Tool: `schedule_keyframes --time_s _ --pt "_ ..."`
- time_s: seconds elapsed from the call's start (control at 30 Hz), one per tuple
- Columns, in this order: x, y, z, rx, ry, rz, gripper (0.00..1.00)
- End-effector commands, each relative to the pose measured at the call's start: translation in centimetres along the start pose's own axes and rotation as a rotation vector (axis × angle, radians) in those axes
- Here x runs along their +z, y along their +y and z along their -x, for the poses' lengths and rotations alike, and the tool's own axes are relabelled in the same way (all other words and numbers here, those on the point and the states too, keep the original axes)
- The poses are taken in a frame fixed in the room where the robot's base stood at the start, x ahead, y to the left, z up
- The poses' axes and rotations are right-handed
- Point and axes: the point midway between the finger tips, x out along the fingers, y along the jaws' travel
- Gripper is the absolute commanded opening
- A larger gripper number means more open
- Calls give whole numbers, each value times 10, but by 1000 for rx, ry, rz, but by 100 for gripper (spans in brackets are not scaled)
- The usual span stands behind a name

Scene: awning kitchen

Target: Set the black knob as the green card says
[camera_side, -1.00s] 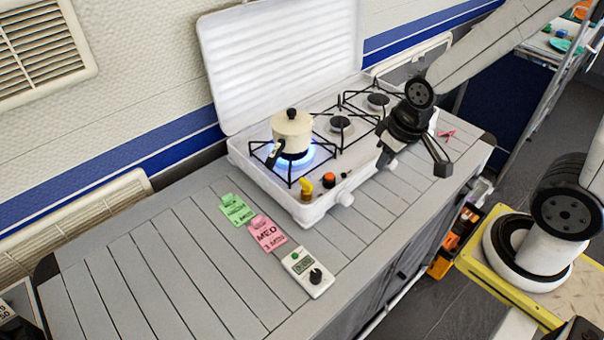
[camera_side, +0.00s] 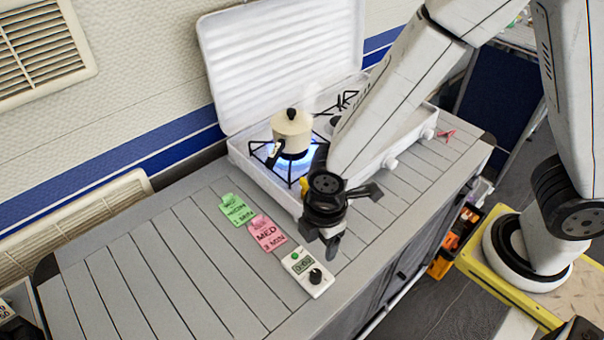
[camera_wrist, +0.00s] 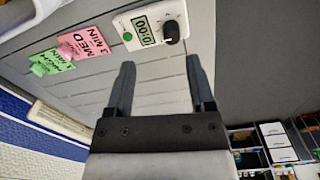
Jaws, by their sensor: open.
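The black knob (camera_side: 316,276) sits on a white timer (camera_side: 298,264) with a green button and a small display, lying on the counter. In the wrist view the knob (camera_wrist: 171,32) is above and slightly right of the fingertips, and the display seems to read zeros. The green card (camera_side: 236,210) lies to the timer's upper left, past a pink card (camera_side: 266,234). The green card's lower line looks like 1 MIN; its upper line is too blurred to read surely. My gripper (camera_side: 355,222) is open and empty, above the counter, apart from the knob.
A cream pot (camera_side: 291,132) stands on a lit burner of the white stove (camera_side: 262,180). My arm hides part of the stove's front. The pink card reads MED, 3 MIN. The counter's left part (camera_side: 140,260) is clear.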

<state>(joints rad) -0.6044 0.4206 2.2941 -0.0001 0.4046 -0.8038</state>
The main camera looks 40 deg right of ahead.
Motion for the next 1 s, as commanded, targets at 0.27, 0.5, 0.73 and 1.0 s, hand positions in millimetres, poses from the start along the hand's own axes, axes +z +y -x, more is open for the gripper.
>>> schedule_keyframes --time_s 0.27,0.5,0.73,1.0 --pt "-17 -13 -10 -18 -15 154 69" --pt "-17 -13 -12 -18 -15 152 69" --pt "-16 -13 -23 -19 -16 150 69" --pt "-16 -14 -47 -19 -17 149 69"
